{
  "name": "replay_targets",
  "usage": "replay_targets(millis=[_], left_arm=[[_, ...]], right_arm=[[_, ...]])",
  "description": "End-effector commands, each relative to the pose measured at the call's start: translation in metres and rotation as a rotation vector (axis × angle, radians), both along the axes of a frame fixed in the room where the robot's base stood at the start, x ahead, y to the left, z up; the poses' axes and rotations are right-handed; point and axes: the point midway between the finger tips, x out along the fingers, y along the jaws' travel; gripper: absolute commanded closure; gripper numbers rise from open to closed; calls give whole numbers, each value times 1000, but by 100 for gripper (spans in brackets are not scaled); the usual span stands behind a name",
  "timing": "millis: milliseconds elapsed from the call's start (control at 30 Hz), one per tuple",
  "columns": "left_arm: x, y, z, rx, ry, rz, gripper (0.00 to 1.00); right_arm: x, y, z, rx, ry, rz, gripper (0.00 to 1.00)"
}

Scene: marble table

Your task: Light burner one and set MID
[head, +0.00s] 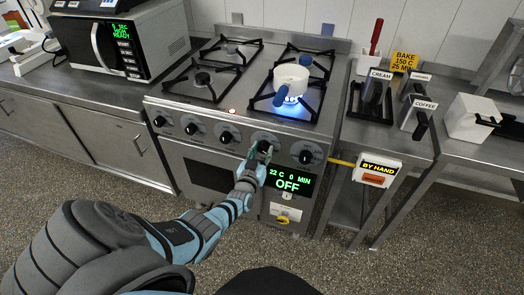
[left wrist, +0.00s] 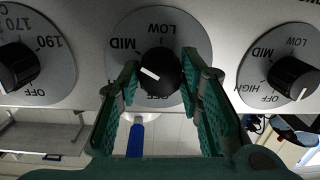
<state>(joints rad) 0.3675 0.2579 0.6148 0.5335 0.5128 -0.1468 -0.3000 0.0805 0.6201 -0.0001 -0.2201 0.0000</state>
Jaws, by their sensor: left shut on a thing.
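My left gripper (head: 262,150) is at the stove front, on the fourth knob from the left. In the left wrist view its green fingers (left wrist: 162,88) are on either side of this black knob (left wrist: 160,72), shut on it. The knob's white pointer is turned left and slightly up, toward the side with the word MID on its dial (left wrist: 178,24); part of the dial is hidden. On the front right burner, blue flame (head: 287,98) burns under a white pot (head: 291,79) with blue handles. The right gripper is not in view.
Another knob (head: 306,157) is close on the right; several are to the left. The display (head: 287,181) below reads 22 C, 0 MIN, OFF. A BY HAND box (head: 377,169) stands off to the right. The other burners (head: 203,79) are bare and show no flame.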

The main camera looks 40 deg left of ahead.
Motion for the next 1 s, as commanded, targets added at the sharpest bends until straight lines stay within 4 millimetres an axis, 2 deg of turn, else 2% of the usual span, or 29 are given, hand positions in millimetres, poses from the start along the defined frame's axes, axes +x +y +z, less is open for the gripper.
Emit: replay_targets(millis=[33,67,167,467,633,767,1000], left_arm=[[0,0,0,-1,0,0,94],[0,0,0,-1,0,0,63],[0,0,0,-1,0,0,47],[0,0,0,-1,0,0,46],[-11,-3,-1,1,-2,3,46],[-32,-13,1,-3,0,-3,46],[-93,-36,4,-3,2,-1,46]], right_arm=[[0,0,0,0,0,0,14],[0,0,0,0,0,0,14],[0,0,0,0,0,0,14],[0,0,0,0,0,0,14],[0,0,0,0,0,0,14],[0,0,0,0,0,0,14],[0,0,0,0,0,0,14]])
